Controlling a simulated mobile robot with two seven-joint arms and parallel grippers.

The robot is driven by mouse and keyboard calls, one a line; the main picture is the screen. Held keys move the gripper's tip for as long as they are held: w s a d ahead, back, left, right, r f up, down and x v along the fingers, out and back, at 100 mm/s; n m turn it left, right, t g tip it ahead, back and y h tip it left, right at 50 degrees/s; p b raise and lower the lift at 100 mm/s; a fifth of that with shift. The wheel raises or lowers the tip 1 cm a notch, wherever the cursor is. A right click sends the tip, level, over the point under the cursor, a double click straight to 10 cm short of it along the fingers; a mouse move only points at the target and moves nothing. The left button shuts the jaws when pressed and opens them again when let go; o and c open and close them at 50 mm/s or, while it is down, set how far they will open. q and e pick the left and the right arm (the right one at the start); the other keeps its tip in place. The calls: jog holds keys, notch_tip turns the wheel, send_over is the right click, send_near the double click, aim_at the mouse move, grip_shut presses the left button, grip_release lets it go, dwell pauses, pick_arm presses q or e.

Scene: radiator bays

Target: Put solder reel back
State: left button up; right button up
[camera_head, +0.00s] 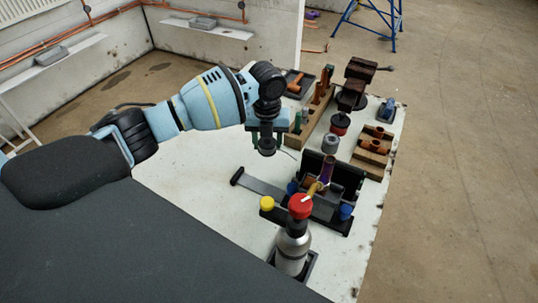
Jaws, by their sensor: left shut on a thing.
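My left gripper (267,147) points down above the white bench, left of the wooden rack. It is shut on a small dark round thing, mostly hidden between the fingers; I cannot tell if this is the solder reel. A short grey cylinder (331,144) with a darker top stands on the bench to the right of the gripper, apart from it; it looks reel-like, but I cannot be sure. A black and red round item (340,124) stands just behind it. My right gripper is not in view.
The white bench (195,175) is clear at left. A wooden rack (312,118), a vise (356,85) and a wooden block with copper fittings (372,150) stand behind and right. A dark tool caddy (329,217) and a red-topped torch bottle (292,248) stand in front.

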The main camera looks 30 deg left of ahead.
aim_at(267, 162)
pick_arm(q)
jog(key=shift+f, duration=2.5)
jog(key=shift+f, duration=0.1)
jog(key=shift+f, duration=0.15)
jog(key=o, duration=1.2)
notch_tip(267, 162, up, 12)
jog(key=shift+r, duration=0.25)
